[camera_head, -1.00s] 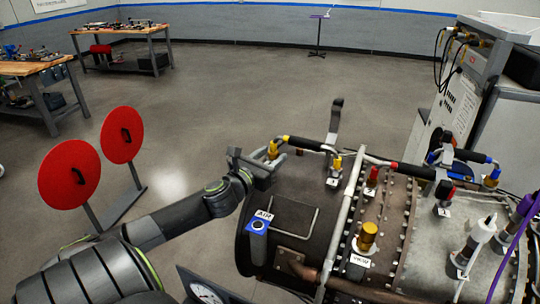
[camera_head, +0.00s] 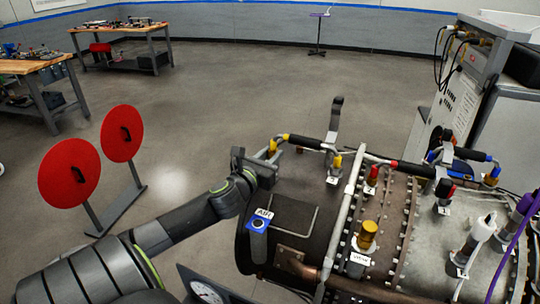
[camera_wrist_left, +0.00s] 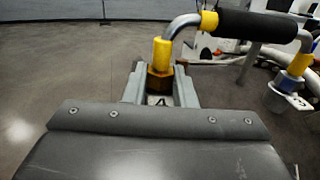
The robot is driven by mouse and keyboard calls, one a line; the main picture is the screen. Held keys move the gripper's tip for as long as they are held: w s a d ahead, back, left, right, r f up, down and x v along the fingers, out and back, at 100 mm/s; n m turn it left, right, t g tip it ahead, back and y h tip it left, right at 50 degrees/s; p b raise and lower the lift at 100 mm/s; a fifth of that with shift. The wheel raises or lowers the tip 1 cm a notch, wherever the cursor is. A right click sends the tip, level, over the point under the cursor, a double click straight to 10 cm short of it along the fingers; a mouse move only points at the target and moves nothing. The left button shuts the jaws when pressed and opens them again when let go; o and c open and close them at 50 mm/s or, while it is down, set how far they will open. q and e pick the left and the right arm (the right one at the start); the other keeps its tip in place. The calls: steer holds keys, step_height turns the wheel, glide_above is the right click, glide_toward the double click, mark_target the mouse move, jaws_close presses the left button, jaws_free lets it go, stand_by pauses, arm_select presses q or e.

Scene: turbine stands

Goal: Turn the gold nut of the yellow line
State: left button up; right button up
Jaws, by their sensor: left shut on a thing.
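The yellow line (camera_head: 304,142) is a black-sleeved metal tube with yellow bands, at the upper left of the turbine casing. In the left wrist view its black sleeve (camera_wrist_left: 262,27) runs across the upper right. The gold nut (camera_wrist_left: 159,79) sits below the yellow sleeve (camera_wrist_left: 162,52) at the line's left end. My left gripper (camera_wrist_left: 160,92) is shut on this nut, with a grey jaw on each side. In the head view the gripper (camera_head: 268,160) is at the casing's left end and partly hides the nut. My right gripper is not in view.
The turbine casing (camera_head: 290,195) fills the lower right, with red and blue lines and a large gold fitting (camera_head: 367,235). A grey cabinet (camera_head: 455,100) stands behind it. Two red discs (camera_head: 69,173) stand at left. The floor behind is open.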

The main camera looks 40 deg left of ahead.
arm_select(q)
steer(key=n+g+y, duration=0.1)
steer(key=y, duration=0.1)
steer(key=n+y, duration=0.1)
steer(key=y, duration=0.1)
steer(key=n+g+y, duration=0.1)
steer(key=n, duration=0.1)
steer(key=shift+w+d+g+y, duration=0.15)
steer(key=shift+d+g+y, duration=0.15)
steer(key=shift+y, duration=0.1)
steer(key=shift+n+g+y, duration=0.4)
steer(key=shift+n+y, duration=0.1)
steer(key=shift+y, duration=0.1)
steer(key=o, duration=1)
